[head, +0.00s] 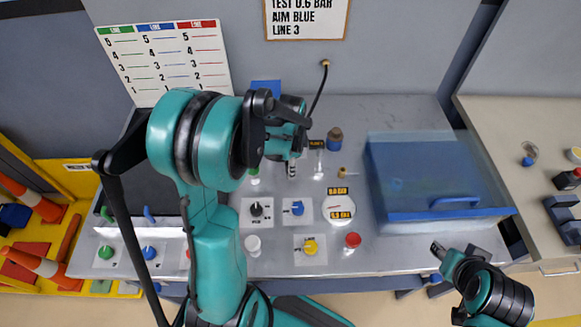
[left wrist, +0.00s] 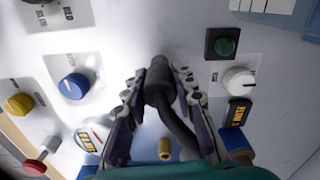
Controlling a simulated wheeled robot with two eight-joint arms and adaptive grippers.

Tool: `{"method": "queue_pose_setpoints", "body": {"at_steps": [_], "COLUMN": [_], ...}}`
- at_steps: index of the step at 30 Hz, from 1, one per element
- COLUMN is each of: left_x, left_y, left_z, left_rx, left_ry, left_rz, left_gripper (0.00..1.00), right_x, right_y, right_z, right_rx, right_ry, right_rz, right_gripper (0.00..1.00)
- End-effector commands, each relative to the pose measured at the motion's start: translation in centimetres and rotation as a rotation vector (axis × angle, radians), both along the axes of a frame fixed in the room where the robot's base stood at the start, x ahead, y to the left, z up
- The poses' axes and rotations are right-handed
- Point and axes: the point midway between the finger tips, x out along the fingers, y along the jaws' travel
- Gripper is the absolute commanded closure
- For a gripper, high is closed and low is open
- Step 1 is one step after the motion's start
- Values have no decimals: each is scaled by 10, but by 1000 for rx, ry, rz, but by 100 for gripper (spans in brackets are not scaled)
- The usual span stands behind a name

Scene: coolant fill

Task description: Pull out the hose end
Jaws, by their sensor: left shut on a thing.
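The dark hose (head: 318,92) hangs from a brass fitting on the back wall and runs down to my left gripper (head: 290,140) above the bench panel. In the left wrist view, my left gripper (left wrist: 160,88) is shut on the black hose end (left wrist: 158,72), with one finger on each side. The hose curves away below it to the lower right. I cannot tell whether the tip of the hose end sits in a port or is free. My right gripper (head: 438,250) is near the bench's front right, away from the hose; its jaw opening is unclear.
A translucent blue case (head: 415,170) stands at the right of the bench. A small blue bottle (head: 334,142) and brass fitting (head: 342,172) stand beside the gripper.

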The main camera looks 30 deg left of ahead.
Motion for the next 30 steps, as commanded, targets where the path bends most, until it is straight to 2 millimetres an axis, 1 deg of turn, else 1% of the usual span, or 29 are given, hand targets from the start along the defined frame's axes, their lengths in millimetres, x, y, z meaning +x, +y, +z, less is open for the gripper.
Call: {"method": "queue_pose_setpoints", "body": {"at_steps": [1,21,30], "left_x": [0,0,0], "left_y": [0,0,0], "left_z": [5,39,40], "left_rx": [0,0,0], "left_ry": [0,0,0], "left_rz": [0,0,0], "left_gripper": [92,92,92], "right_x": [0,0,0], "right_y": [0,0,0], "right_z": [4,29,29], "right_rx": [0,0,0], "right_ry": [0,0,0], "right_rz": [0,0,0], "right_gripper": [60,60,60]}}
